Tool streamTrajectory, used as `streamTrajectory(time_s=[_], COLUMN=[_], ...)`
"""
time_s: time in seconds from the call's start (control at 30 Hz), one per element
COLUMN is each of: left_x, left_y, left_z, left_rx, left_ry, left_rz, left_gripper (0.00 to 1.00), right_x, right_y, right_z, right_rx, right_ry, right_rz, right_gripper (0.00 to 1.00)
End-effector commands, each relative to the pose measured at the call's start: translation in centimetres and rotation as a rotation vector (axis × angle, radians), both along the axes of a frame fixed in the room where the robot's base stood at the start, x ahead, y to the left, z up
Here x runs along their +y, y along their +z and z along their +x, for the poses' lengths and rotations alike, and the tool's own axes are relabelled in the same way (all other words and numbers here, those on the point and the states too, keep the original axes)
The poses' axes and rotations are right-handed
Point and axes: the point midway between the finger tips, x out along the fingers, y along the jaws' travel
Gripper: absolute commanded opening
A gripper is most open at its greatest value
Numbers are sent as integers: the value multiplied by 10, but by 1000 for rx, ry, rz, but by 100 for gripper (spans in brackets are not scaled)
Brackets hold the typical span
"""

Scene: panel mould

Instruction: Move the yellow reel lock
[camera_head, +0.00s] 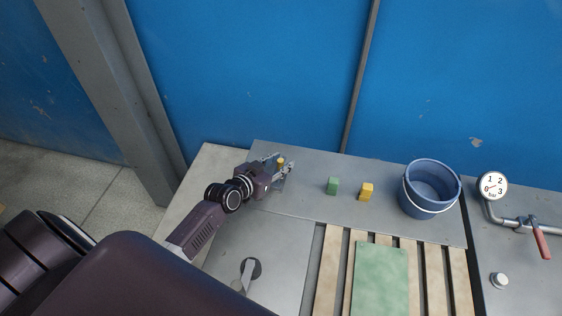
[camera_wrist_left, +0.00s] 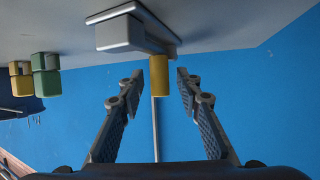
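The yellow reel lock (camera_head: 281,161) looks like a small yellow cylinder at the back left of the grey bench. In the left wrist view the yellow reel lock (camera_wrist_left: 159,76) stands out from a grey fitting (camera_wrist_left: 122,33) fixed to the bench. My left gripper (camera_head: 282,167) reaches in from the left. In the left wrist view its fingers (camera_wrist_left: 159,90) are spread wide, with the lock between and just beyond the tips. A gap shows on both sides, so the fingers look apart from it. My right gripper is not in view.
A green block (camera_head: 332,186) and a yellow block (camera_head: 366,192) stand right of the gripper. Beyond them are a blue bucket (camera_head: 419,202) and a pressure gauge (camera_head: 492,186) with a red-handled valve (camera_head: 540,240). Wooden slats carry a green slab (camera_head: 381,280). A blue wall (camera_head: 250,80) rises behind.

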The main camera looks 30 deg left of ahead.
Motion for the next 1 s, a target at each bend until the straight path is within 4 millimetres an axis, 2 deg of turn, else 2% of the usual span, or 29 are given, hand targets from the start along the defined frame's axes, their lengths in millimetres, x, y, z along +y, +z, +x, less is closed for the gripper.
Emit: streamTrajectory(time_s=[0.13,0.3,0.6,1.0], left_x=[-1,-1,0,0], left_y=[-2,-1,-1,-2], left_z=[3,2,2,4], left_rx=[1,1,1,1], left_ry=[0,0,0,0], left_rz=[-1,-1,0,1], left_gripper=[32,32,0,0], right_x=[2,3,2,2], right_y=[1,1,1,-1], right_z=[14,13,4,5], right_rx=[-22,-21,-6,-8], right_ry=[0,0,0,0], right_rz=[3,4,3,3], right_gripper=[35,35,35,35])
